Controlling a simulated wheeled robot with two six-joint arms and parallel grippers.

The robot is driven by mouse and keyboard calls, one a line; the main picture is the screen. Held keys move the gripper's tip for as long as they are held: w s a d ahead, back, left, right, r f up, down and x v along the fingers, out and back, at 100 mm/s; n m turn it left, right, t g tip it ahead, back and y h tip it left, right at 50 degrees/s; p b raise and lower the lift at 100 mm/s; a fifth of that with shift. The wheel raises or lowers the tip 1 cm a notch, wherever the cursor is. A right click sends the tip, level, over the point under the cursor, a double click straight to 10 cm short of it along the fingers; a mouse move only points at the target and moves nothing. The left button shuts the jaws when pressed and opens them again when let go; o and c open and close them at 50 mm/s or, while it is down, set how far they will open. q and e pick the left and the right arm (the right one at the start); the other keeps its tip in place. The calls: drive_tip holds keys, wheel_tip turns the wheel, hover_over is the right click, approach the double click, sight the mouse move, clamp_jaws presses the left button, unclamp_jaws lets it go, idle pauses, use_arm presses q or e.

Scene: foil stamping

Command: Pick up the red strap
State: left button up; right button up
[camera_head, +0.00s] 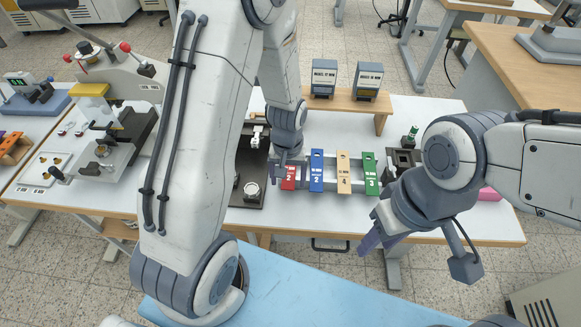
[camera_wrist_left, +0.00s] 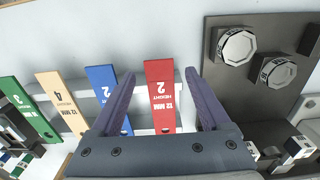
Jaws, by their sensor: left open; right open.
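The red strap (camera_head: 289,180), marked 2 and 12 MM, lies leftmost in a row of coloured straps on a pale rack in the camera_head view. In the left wrist view the red strap (camera_wrist_left: 160,92) lies between the fingers of my left gripper (camera_wrist_left: 161,78). Those fingers are open, with a visible gap on each side of the strap. In the camera_head view my left gripper (camera_head: 288,160) is over the far end of the red strap and partly covers it. My right gripper (camera_head: 372,236) is open and empty, at the table's front edge on the right.
Blue (camera_head: 316,172), tan (camera_head: 343,174) and green (camera_head: 370,174) straps lie right of the red one. A dark plate (camera_head: 246,186) with round fittings is close on the left. A wooden stand (camera_head: 338,103) with two boxes is behind. A stamping press (camera_head: 110,115) stands far left.

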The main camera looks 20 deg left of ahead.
use_arm(q)
drive_tip(key=shift+c, duration=0.3)
clamp_jaws()
drive_tip(key=shift+r, duration=0.1)
drive_tip(key=shift+r, duration=0.45)
drive_tip(key=r, duration=0.4)
drive_tip(key=shift+s+d, duration=0.1)
drive_tip(key=shift+d, duration=0.15)
drive_tip(key=s+d+r+b, duration=0.1)
drive_tip(key=s+d+r, duration=0.5)
drive_tip(key=s+d, duration=0.2)
drive_tip(key=shift+r, duration=0.25)
drive_tip(key=shift+r, duration=0.1)
